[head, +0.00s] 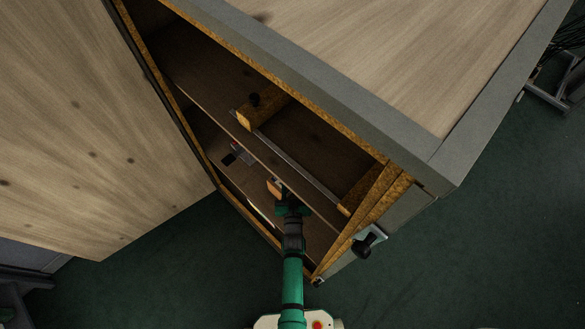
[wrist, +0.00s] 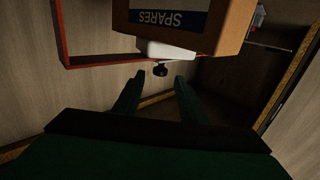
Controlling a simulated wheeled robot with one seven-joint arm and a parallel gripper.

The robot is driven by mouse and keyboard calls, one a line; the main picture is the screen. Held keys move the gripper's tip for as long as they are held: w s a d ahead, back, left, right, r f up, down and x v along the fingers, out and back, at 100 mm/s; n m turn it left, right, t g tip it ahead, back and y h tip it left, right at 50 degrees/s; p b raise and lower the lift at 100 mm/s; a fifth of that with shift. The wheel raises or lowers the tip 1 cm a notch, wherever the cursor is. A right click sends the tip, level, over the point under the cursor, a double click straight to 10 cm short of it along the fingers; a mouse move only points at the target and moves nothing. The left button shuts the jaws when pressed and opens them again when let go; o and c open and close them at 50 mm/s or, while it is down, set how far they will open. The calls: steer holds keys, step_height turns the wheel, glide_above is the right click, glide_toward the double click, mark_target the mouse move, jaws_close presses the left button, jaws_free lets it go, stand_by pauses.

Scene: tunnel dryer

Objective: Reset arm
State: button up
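My gripper (wrist: 156,84) shows in the wrist view with its two green fingers spread apart and nothing between them. In the head view my green arm reaches into the open wooden cabinet (head: 300,70), and my gripper (head: 289,200) is at its lower shelf space; the fingertips are hard to make out there. A cardboard box with a label reading "SPARES" (wrist: 180,48) is just beyond the fingers, its lettering upside down. A small orange-brown box face (head: 274,187) shows by my gripper in the head view.
The large open door (head: 90,130) is left of the cabinet. A drawer or tray with a metal rail (head: 295,160) lies above my gripper.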

steer(key=shift+s, duration=0.45)
stand_by(0.3)
steer(key=s+a+r+g, duration=0.1)
steer(key=s+a+r, duration=0.15)
steer(key=s, duration=0.75)
steer(key=s+a+r, duration=0.1)
steer(key=s+r, duration=0.3)
steer(key=s, duration=0.7)
steer(key=s+a+r+n+g+y, duration=0.1)
steer(key=s+r, duration=1.3)
steer(key=r, duration=0.4)
steer(key=shift+s+r+g+y, duration=0.25)
steer(key=shift+r+g+y, duration=0.05)
